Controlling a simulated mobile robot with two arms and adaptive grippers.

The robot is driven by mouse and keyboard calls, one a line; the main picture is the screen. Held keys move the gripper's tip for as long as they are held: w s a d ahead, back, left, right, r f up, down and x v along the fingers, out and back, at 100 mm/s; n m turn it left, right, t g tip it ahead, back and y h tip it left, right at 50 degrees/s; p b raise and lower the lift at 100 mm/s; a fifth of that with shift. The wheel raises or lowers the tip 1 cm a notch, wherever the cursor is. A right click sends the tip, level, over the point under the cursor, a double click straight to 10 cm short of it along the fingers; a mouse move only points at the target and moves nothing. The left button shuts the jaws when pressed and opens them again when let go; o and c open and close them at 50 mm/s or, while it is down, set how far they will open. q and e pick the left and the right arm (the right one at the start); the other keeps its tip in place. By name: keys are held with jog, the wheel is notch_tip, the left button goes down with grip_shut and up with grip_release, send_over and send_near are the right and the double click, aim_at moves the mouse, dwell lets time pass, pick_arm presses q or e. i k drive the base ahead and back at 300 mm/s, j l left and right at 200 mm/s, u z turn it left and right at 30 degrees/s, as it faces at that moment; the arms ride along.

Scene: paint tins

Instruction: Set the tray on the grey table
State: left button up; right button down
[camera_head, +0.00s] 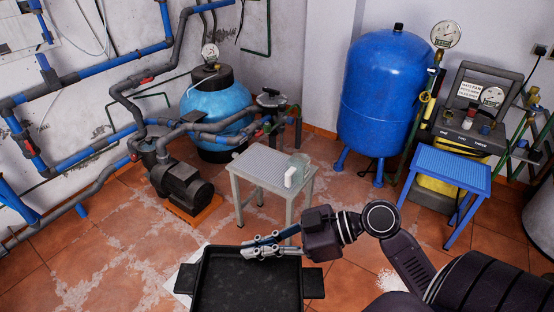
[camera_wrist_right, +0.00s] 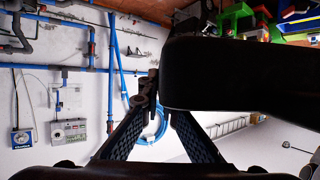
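The black tray (camera_head: 247,291), with a handle block at each side, is at the bottom of the head view, its near part cut off. My right gripper (camera_head: 250,249) is at its far rim, fingers closed together there. In the right wrist view the fingers (camera_wrist_right: 160,108) converge at the edge of a large dark shape, the tray (camera_wrist_right: 240,75), which hides one fingertip. The grip looks shut on the tray wall. The grey table (camera_head: 258,165) stands beyond the tray. My left gripper is not in view.
A white mug (camera_head: 293,176) and a clear glass (camera_head: 301,160) stand at the grey table's right side; its left part is bare. A blue table (camera_head: 447,166) is at right. A pump (camera_head: 182,184) sits left. A pale surface (camera_head: 186,266) shows beside the tray.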

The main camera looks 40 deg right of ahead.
aim_at(269, 160)
jog(key=i+l+z, duration=0.1)
jog(key=i+l, duration=0.2)
jog(key=i+l+z, duration=0.1)
jog(key=i+l, duration=0.2)
jog(key=i, duration=0.25)
jog(key=i+l+z, duration=0.1)
jog(key=i, duration=0.3)
jog(key=i+l+z, duration=0.15)
jog(key=i+l, duration=0.2)
jog(key=i+l+z, duration=0.1)
jog(key=i, duration=0.45)
